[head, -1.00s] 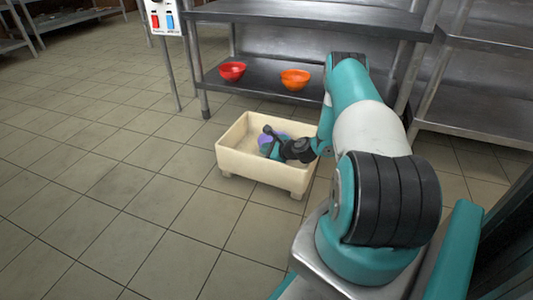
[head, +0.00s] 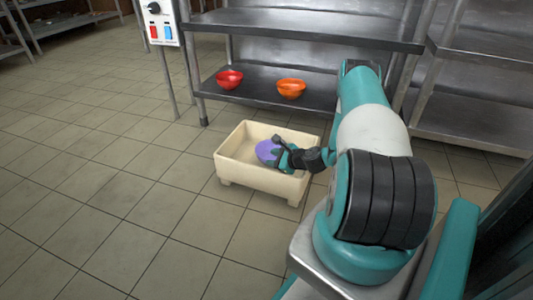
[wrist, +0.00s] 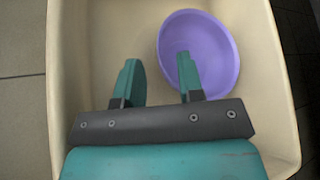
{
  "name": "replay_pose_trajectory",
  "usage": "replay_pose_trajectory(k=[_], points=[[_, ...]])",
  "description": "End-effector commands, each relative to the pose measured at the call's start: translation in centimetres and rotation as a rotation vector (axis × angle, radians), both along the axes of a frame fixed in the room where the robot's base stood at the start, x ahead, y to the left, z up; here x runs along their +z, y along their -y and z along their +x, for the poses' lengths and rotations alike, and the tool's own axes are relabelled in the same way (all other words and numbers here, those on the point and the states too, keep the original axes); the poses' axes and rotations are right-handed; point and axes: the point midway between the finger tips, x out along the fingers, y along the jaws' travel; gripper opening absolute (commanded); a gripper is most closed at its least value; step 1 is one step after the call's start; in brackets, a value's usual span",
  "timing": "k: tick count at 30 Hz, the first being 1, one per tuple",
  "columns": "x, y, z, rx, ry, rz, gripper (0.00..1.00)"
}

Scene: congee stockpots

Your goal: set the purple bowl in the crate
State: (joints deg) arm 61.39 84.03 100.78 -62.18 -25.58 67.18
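The purple bowl (head: 266,151) is inside the cream crate (head: 262,178), towards its right half in the head view. In the wrist view the bowl (wrist: 215,50) lies over the crate floor near the right wall (wrist: 262,60), its hollow facing the camera. My gripper (wrist: 158,75) is open, its two teal fingers well apart. The right finger overlaps the bowl's hollow and the left finger is outside its rim, so the near-left rim shows between them. I cannot tell whether a finger touches the bowl. In the head view my gripper (head: 281,150) partly hides the bowl.
A red bowl (head: 229,79) and an orange bowl (head: 291,88) stand on the lower shelf of a metal rack (head: 260,95) behind the crate. A post with a switch box (head: 160,25) stands at the rack's left. Tiled floor left of the crate is clear.

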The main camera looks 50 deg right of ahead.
Motion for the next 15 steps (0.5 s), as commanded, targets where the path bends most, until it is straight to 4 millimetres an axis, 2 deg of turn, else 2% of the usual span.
replay_pose_trajectory(k=[1,3,8,11,14,15], points=[[0.7,0.1,-0.7,-0.004,-0.001,0.003,0.35],[0.9,0.1,-1.4,-0.003,-0.001,0.004,0.35],[1.1,0.0,-1.8,0.003,0.001,-0.001,0.35],[1.9,-0.5,-1.1,0.048,0.001,-0.027,0.35],[4.6,-2.5,1.0,0.181,-0.003,-0.102,0.35],[6.3,-3.9,2.2,0.267,-0.002,-0.150,0.35]])
